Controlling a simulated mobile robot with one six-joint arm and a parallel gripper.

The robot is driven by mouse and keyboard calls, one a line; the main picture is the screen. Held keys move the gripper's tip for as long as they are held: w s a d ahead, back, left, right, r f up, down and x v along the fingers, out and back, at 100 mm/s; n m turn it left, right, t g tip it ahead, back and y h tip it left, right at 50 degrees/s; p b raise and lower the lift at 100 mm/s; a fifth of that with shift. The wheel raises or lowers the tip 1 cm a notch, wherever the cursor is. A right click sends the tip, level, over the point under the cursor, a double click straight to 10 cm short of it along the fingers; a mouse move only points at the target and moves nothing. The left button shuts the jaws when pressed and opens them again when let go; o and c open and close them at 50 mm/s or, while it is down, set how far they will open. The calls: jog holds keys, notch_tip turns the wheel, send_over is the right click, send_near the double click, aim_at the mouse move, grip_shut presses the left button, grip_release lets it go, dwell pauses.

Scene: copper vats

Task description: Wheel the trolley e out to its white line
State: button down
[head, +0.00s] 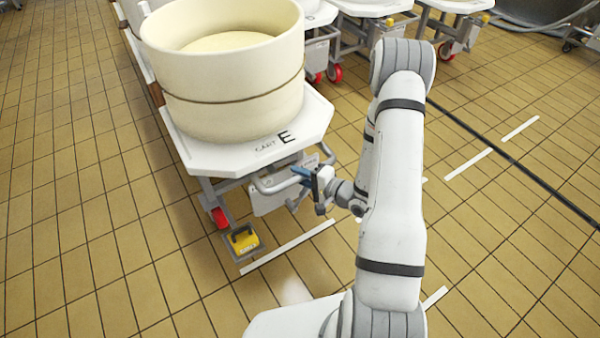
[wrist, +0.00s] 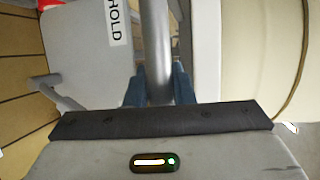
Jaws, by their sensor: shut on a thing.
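The trolley e (head: 310,112) is a white-topped cart marked "CART E" with a grey metal frame and red wheels. It carries a large cream tub (head: 235,85). My gripper (head: 305,174) is shut on the trolley's handle bar (head: 270,184) at its front. In the wrist view the blue fingers (wrist: 158,88) sit either side of the grey bar (wrist: 155,40). A white line (head: 288,247) lies on the floor at the trolley's front, close to a yellow pedal (head: 243,240).
More white carts (head: 370,8) stand in a row behind and to the right. Other white floor lines (head: 468,164) lie to the right, near a dark floor strip (head: 510,160). The tiled floor at left and in front is clear.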

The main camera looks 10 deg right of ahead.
jog(key=shift+s+a+f, duration=0.1)
jog(key=shift+s+a, duration=0.05)
jog(key=shift+a, duration=0.15)
jog(key=c, duration=1.5)
grip_release()
jog(key=shift+a+f, duration=0.1)
jog(key=shift+o, duration=1.2)
jog(key=shift+d, duration=0.2)
jog(key=shift+s+d+r, duration=0.2)
jog(key=shift+d, duration=0.05)
jog(key=p+v, duration=0.2)
jog(key=v, duration=0.5)
jog(key=shift+f, duration=0.1)
